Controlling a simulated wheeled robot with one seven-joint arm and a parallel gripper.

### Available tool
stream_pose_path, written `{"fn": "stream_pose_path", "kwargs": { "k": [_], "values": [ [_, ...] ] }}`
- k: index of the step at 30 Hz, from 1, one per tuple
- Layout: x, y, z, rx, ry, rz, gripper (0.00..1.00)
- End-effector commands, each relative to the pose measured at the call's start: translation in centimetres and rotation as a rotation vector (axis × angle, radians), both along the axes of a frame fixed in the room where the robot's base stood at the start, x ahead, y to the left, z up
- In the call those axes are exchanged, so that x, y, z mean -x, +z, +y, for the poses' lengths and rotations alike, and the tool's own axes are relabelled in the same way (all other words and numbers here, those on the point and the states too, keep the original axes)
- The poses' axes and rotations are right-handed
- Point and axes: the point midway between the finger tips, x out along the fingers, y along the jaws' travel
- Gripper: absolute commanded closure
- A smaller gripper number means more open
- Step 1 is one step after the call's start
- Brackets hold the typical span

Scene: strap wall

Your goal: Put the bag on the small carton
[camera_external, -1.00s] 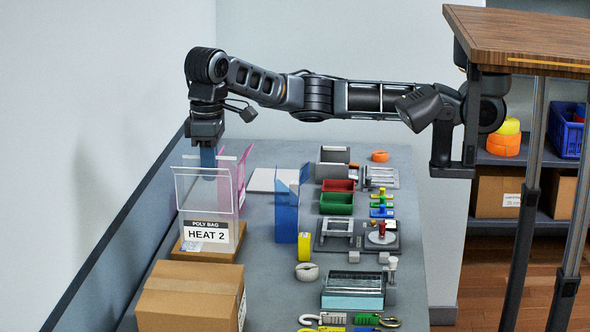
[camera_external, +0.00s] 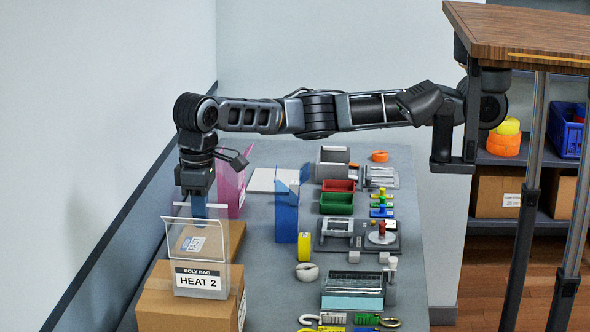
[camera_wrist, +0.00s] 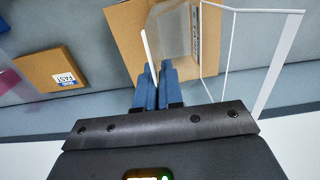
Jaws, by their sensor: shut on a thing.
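The bag (camera_external: 201,281) is clear, open-topped, with a "POLY BAG HEAT 2" label. My gripper (camera_external: 199,207) is shut on its upper edge and holds it upright. In the wrist view, the blue fingertips (camera_wrist: 157,75) pinch the edge of the bag (camera_wrist: 245,45). The small carton (camera_external: 235,238) is flat and brown with a "FAST" label, lying behind the bag and partly seen through it. It also shows at left in the wrist view (camera_wrist: 32,70). The bag's lower part overlaps the larger carton (camera_external: 150,312); I cannot tell whether they touch.
The larger carton stands at the bench's near left end. A pink holder (camera_external: 229,190) and a blue holder (camera_external: 286,212) stand behind and right of the small carton. Bins, fixtures and tools fill the bench's right side. A wall runs along the left.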

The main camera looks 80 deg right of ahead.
Motion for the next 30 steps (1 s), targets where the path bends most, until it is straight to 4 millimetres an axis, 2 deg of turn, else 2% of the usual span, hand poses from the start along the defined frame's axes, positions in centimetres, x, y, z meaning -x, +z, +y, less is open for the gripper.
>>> {"fn": "stream_pose_path", "kwargs": {
  "k": [5,6,13,23,26,30],
  "values": [
    [0.0,-0.2,0.0,-0.001,0.001,0.001,1.0],
    [0.0,-0.2,0.0,0.0,0.001,0.0,0.9],
    [0.0,-0.2,0.0,0.0,0.001,0.0,0.68],
    [0.0,0.0,0.0,0.0,0.0,-0.001,0.68],
    [0.0,1.1,0.1,-0.001,0.001,0.0,0.68],
    [0.0,3.8,0.1,-0.002,0.001,-0.002,0.68]
  ]
}}
